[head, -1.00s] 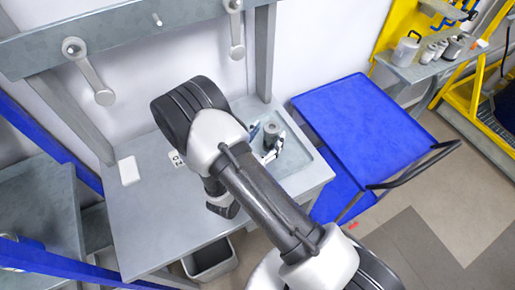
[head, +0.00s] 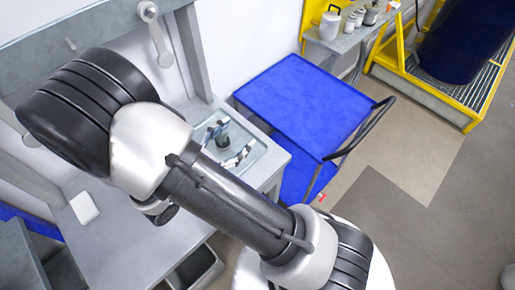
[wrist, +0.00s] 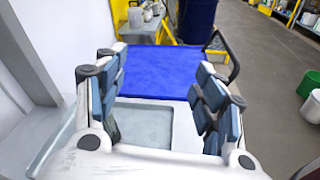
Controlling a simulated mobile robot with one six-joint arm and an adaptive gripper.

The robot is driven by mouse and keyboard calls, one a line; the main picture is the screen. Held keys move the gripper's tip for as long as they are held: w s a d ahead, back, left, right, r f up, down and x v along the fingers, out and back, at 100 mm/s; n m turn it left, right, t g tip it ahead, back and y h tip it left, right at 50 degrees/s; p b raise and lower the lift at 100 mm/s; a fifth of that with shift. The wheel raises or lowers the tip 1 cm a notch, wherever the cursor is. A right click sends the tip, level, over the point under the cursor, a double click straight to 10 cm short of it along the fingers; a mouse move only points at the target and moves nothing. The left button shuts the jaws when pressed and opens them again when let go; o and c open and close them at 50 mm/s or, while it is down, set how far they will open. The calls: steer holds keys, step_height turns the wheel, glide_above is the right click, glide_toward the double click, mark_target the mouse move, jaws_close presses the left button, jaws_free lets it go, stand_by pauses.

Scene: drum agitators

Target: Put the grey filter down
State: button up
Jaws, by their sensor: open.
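My gripper (head: 227,143) is open over the recessed tray (head: 258,158) at the right end of the grey workbench (head: 125,235). In the head view a small dark grey piece (head: 222,142), which looks like the grey filter, shows between the blue-grey fingers. My arm covers part of it, and I cannot tell whether it touches the tray or a finger. In the wrist view my gripper (wrist: 160,95) has its fingers wide apart. Bare tray floor (wrist: 145,124) shows between them, and no filter is visible there.
A blue cart (head: 305,105) with a dark handle stands right of the bench. A white plate (head: 84,207) lies on the bench's left part. A bin (head: 197,268) is below the front edge. A shelf (head: 350,40) with containers and a yellow frame (head: 420,85) stand behind.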

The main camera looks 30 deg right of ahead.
steer(key=s+d+r+m+g+y, duration=0.6)
steer(key=s+r+m+g, duration=0.2)
steer(key=s+m, duration=0.4)
steer(key=s+a+r+m+t+y, duration=0.4)
steer(key=a+r+m+t+y, duration=0.1)
steer(key=r+m+y, duration=0.3)
steer(key=shift+a+t+y, duration=0.4)
steer(key=shift+a+y, duration=0.1)
steer(key=shift+a, duration=0.1)
step_height(320, 180, down, 3)
steer(key=b, duration=0.3)
